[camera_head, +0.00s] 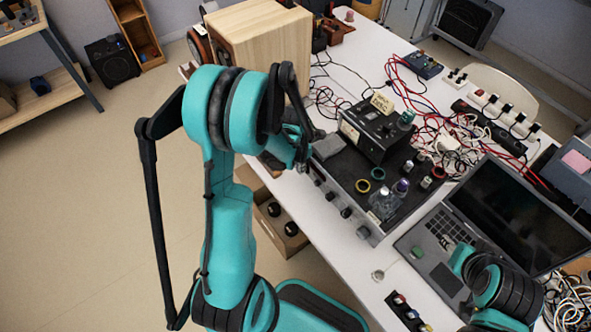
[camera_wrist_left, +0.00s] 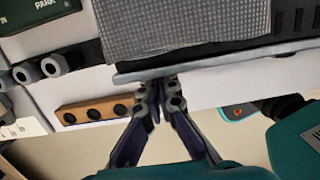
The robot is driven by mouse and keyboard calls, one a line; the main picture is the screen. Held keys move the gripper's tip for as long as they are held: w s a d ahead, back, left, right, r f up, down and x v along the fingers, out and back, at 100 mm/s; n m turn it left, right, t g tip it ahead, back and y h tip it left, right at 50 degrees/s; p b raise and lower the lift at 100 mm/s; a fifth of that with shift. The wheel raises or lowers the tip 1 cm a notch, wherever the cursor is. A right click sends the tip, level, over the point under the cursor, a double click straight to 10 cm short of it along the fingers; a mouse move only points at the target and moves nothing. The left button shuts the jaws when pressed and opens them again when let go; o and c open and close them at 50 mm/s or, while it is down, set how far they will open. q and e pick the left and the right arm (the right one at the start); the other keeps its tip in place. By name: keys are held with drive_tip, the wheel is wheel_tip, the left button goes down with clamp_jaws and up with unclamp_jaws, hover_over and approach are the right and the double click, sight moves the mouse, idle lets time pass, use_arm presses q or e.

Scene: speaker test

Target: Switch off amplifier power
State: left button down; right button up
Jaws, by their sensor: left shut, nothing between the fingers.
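The amplifier (camera_head: 347,168), a wide black-topped unit with a silver front panel and a row of knobs, sits on the white table in the head view. My left gripper (camera_head: 303,160) is at the far left end of its front panel. In the left wrist view, the left gripper (camera_wrist_left: 158,90) is shut and empty, its tips just at or below the amplifier's silver edge (camera_wrist_left: 220,65). I cannot tell whether they touch. The power switch cannot be made out. My right gripper (camera_head: 452,248) is over the laptop (camera_head: 440,232); its finger state is unclear.
Red and white cables (camera_head: 430,120) lie behind. A wooden speaker box (camera_head: 262,45) stands at the back left. An open carton (camera_head: 280,225) is below the table edge.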

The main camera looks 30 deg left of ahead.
use_arm(q)
drive_tip(key=shift+w+d+f+t+b, duration=0.1)
drive_tip(key=shift+w+f+t+b, duration=0.15)
drive_tip(key=shift+b, duration=0.2)
drive_tip(key=shift+r+p, duration=0.7)
drive_tip(key=shift+r, duration=0.3)
drive_tip(key=shift+s, duration=0.1)
